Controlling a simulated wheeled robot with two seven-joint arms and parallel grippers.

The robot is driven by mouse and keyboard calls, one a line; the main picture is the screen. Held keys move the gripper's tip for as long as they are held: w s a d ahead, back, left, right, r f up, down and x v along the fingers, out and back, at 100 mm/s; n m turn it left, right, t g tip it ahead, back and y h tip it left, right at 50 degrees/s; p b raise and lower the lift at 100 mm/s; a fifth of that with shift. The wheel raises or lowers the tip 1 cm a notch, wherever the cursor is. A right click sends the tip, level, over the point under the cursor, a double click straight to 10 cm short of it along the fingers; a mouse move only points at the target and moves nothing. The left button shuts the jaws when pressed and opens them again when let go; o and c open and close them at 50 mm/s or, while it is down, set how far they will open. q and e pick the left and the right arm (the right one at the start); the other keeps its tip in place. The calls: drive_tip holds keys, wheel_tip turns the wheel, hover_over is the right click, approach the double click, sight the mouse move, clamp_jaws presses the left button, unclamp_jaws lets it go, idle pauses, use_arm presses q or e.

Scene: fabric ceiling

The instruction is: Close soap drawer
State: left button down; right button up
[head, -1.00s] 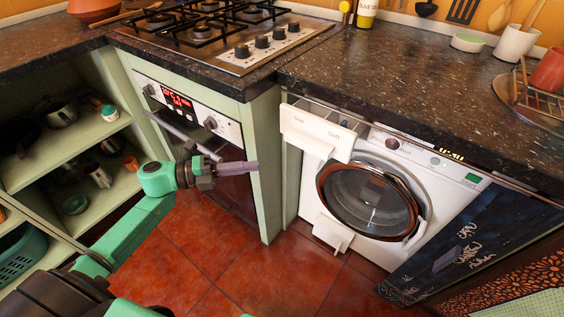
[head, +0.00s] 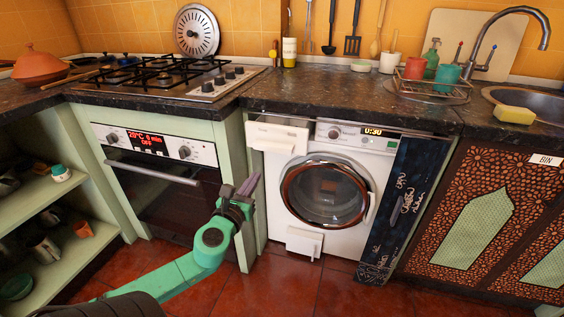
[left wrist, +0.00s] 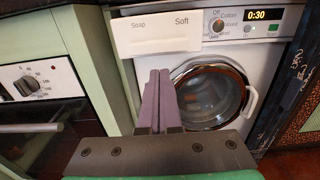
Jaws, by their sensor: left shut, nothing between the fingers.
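The soap drawer (head: 277,137) of the white washing machine (head: 365,163) sticks out at the machine's upper left, pulled open. In the left wrist view its white front (left wrist: 157,34) reads "Soap" and "Soft". My left gripper (head: 250,184) is shut and empty, its purple fingers pointing up, below and left of the drawer in the head view. In the left wrist view the fingers (left wrist: 160,77) point toward the drawer's underside area, apart from its front as far as I can tell. The round door of the machine (head: 325,193) is shut. My right gripper is not in view.
An oven (head: 155,175) stands left of the machine behind a green cabinet side. A dark countertop (head: 350,112) runs above. A dark board with writing (head: 400,205) stands at the machine's right. A small white flap (head: 304,241) juts out low on the machine. Red tiled floor is clear in front.

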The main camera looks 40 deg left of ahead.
sight(273, 150)
use_arm(q)
drive_tip(key=b+x, duration=0.1)
drive_tip(key=x, duration=1)
drive_tip(key=shift+w+a+b, duration=0.2)
drive_tip(key=shift+w+b, duration=0.1)
drive_tip(key=shift+b, duration=0.1)
drive_tip(key=shift+w+a, duration=0.15)
drive_tip(key=shift+w, duration=0.4)
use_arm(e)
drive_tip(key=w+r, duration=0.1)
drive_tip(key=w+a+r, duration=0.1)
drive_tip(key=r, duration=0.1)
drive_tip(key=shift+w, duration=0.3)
